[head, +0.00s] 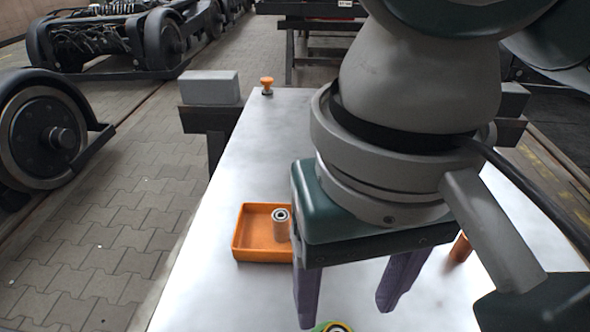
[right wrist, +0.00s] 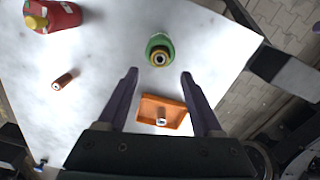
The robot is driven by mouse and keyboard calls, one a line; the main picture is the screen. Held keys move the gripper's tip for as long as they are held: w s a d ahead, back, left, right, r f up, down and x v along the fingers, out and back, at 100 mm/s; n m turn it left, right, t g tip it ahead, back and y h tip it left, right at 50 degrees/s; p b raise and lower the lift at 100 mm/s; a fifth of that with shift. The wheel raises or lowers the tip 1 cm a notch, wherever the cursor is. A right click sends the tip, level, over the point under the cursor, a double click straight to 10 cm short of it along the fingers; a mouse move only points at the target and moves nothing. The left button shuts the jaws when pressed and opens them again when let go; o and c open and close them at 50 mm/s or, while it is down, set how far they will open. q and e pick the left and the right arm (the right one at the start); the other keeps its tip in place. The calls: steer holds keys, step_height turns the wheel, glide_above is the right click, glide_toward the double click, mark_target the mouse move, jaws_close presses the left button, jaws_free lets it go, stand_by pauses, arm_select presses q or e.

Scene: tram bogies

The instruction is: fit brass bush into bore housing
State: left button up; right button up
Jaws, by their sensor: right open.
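My right gripper (head: 343,314) is open and empty, pointing down over the pale table; its two fingers also show in the right wrist view (right wrist: 158,75). A green round part with a brass-coloured ring around a dark bore, seemingly the bore housing (right wrist: 159,51), stands just beyond the fingertips. Its top edge shows at the bottom of the head view (head: 330,327). Another copper-coloured cylinder (right wrist: 63,79) lies on the table, partly hidden by my arm in the head view (head: 461,248). My left gripper is not in view.
An orange knob (head: 267,85) is at the table's back edge. A grey block (head: 209,87) sits beyond the table's left edge. The table's left half is mostly clear.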

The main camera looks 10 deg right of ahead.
steer(key=s+a+r+n+t+y, duration=0.2)
steer(key=a+y, duration=0.2)
steer(key=a, duration=0.1)
steer(key=s+d+f+h, duration=0.2)
steer(key=s+d, duration=0.1)
steer(key=d, duration=0.4)
steer(key=s+d+f+t+h, duration=0.1)
steer(key=s+d+f, duration=0.2)
steer(key=d, duration=0.5)
steer(key=shift+d+f+t+h+p, duration=0.3)
steer(key=shift+h, duration=0.1)
steer(key=shift+r, duration=0.1)
